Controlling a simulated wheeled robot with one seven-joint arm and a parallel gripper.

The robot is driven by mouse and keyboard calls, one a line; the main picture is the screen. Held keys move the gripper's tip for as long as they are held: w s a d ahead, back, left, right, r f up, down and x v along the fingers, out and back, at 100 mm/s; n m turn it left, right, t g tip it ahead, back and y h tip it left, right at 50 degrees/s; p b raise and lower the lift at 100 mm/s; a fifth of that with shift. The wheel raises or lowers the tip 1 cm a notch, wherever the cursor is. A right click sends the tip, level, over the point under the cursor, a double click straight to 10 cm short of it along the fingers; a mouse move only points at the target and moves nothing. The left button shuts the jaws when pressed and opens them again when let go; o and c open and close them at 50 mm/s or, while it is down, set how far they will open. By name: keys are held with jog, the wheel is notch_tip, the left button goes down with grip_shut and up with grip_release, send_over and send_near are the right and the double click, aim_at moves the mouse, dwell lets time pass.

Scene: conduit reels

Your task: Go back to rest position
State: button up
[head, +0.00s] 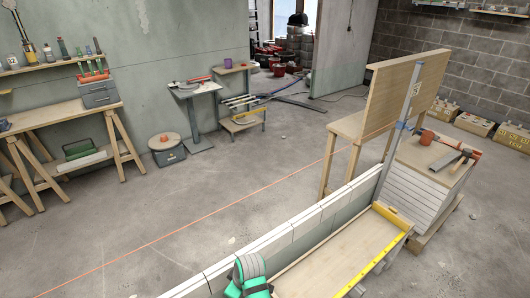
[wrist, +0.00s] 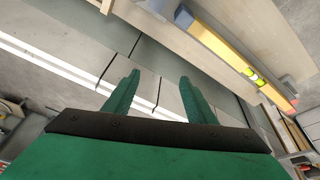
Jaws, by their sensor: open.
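My gripper (wrist: 158,88) shows in the wrist view with its two green fingers apart and nothing between them. Behind the fingers lies a pale block wall with dark joints. In the head view my green and grey gripper (head: 249,278) is at the bottom edge, in front of the low block wall (head: 300,232). Its fingertips cannot be made out there.
A plank platform (head: 335,262) with a yellow level (head: 384,258) lies right of the wall; the level also shows in the wrist view (wrist: 224,46). An orange string (head: 205,218) crosses the floor area. A wooden bench (head: 352,125) stands behind. Open floor lies left.

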jog(key=s+a+m+t+y, duration=0.2)
jog(key=s+a+m+t, duration=0.15)
jog(key=a, duration=0.55)
jog(key=s+m+t, duration=0.4)
jog(key=s+m, duration=0.1)
jog(key=s, duration=0.3)
jog(key=s+d+r+m+t+h, duration=0.2)
jog(key=s+d+r, duration=0.6)
jog(key=s, duration=0.5)
jog(key=s+d+r+m+t+h, duration=0.1)
jog(key=s+d+r+t+h, duration=0.2)
jog(key=s+d+r, duration=0.6)
jog(key=s+d, duration=0.2)
jog(key=s, duration=0.2)
jog(key=shift+d+m+t, duration=0.35)
jog(key=shift+s, duration=0.1)
